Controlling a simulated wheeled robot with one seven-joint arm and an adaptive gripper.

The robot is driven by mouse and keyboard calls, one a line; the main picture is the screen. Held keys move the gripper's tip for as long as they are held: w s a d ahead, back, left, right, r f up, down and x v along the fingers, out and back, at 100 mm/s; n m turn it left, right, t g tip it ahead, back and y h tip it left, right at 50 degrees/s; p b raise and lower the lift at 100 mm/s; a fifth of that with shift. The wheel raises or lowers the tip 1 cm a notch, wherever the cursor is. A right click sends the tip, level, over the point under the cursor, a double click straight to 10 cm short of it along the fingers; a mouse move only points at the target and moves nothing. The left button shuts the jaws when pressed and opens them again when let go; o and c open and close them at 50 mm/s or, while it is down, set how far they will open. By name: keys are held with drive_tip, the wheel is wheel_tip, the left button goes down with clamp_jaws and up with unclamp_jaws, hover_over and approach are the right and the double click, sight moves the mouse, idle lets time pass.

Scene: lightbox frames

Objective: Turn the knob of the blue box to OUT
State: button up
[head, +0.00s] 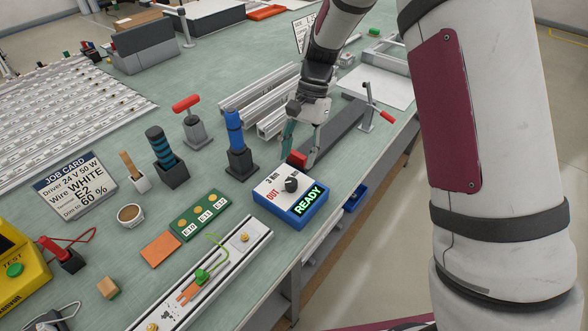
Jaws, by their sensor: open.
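The blue box (305,219) stands near the right edge of the green bench. Its white top carries a black knob (291,185), a "3 mm" label, a red "OUT" label and a lit green "READY" display. Which label the knob points to is too small to tell. My gripper (300,157) is above and behind the box in the head view, its fingers spread and pointing down, apart from the knob. A small red part (298,159) shows between or behind the fingers; I cannot tell which.
A blue tool in a dark stand (241,163) is left of the box. A green board (200,215) and a white rail (210,273) lie in front-left. A long grey bar (340,128) with a red-handled clamp (387,117) lies behind. The bench edge is close on the right.

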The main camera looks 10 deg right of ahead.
drive_tip(key=v, duration=0.5)
drive_tip(key=shift+w+r, duration=0.1)
idle(0.3)
drive_tip(key=s+d+r+n+t+h, duration=0.1)
drive_tip(key=s+d+r+n+t, duration=0.4)
drive_tip(key=s+r, duration=0.8)
drive_tip(key=s+d+r+n+t+h, duration=0.1)
drive_tip(key=s+d, duration=0.2)
drive_tip(key=s, duration=0.3)
drive_tip(key=s+d+r+n+t, duration=0.1)
drive_tip(key=s+d+r+t, duration=0.1)
drive_tip(key=s, duration=0.5)
drive_tip(key=shift+s+d+n+t+h, duration=0.2)
drive_tip(key=shift+d+n+t+h, duration=0.1)
drive_tip(key=shift+d+h, duration=0.15)
